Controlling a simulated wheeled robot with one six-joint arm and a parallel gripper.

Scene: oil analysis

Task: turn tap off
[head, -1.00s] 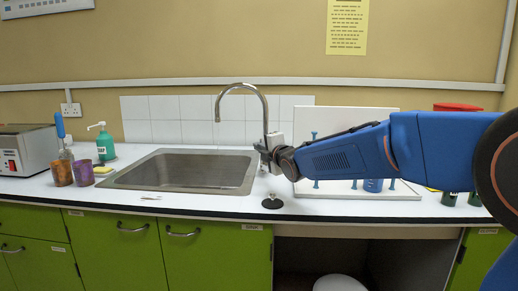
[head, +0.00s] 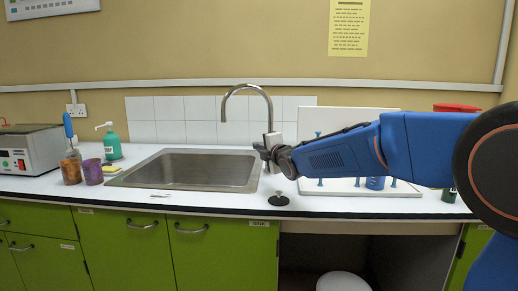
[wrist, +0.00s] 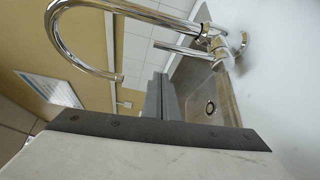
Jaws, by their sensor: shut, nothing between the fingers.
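The chrome gooseneck tap (head: 246,88) rises behind the right end of the steel sink (head: 135,178), its spout curving left over the basin. In the wrist view the tap (wrist: 62,45) appears sideways, with its body and a straight bar-like part (wrist: 182,49) near the sink rim. My gripper (head: 258,147) is at the tap's lower body in the head view and partly covers it. In the wrist view my gripper's fingers (wrist: 162,80) are shut and empty, with a visible gap to the tap. I cannot make out a water stream below the spout.
A white rack (head: 345,116) stands behind my arm. A small black-based item (head: 278,200) sits near the front edge. The front counter is mostly clear.

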